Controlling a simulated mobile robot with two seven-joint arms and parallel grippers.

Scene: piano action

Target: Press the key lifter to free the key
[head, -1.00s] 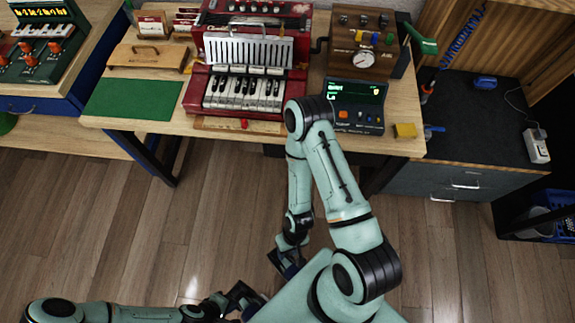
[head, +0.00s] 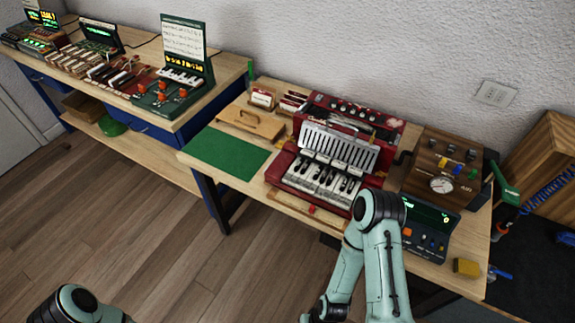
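A red instrument body (head: 282,165) stands on the wooden bench with a short row of black and white piano keys (head: 322,182). A silver slotted grille (head: 338,147) stands tilted above the keys. A small red knob (head: 311,209) sits on the wooden strip in front of the keys. I cannot tell which part is the key lifter, or which key is stuck. My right arm rises in front of the bench and bends back down, its wrist at the bottom edge, away from the keys; its fingertips do not show. Only part of my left arm shows at bottom left; its gripper is out of frame.
A green mat (head: 227,154) and a wooden board with a handle (head: 249,122) lie left of the instrument. A wooden gauge box (head: 440,165) and a dark display console (head: 427,229) stand right, with a yellow block (head: 466,267) nearby. Another bench with several devices stands left.

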